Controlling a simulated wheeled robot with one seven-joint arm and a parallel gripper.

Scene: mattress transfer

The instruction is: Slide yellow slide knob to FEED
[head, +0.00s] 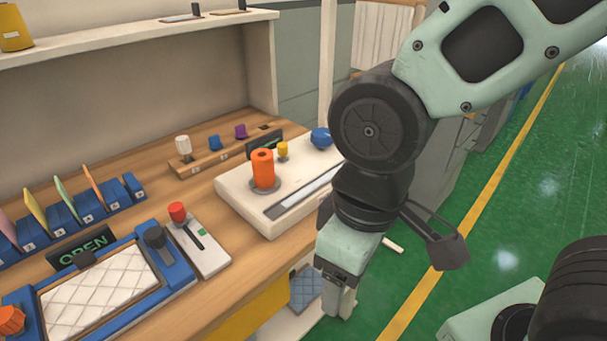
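A small yellow knob (283,150) stands on a white box (242,199) on the wooden bench, just behind an orange cylinder (263,168). Whether it sits in a slot cannot be made out. A dark label plate (264,143) stands behind the box; its text is not readable, and I see no legible FEED mark. My gripper (338,301) points down in front of the box's right side, near the bench's front edge and apart from the yellow knob. Its fingers overlap in this view, so its opening is unclear. My arm hides the box's right end.
A blue knob (321,138) is at the box's back right, close to my arm. A long slot plate (302,193) runs along the box's front. A red-knobbed lever unit (199,243) and a blue tray with a quilted pad (98,290) lie left. Green floor (502,215) is open at right.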

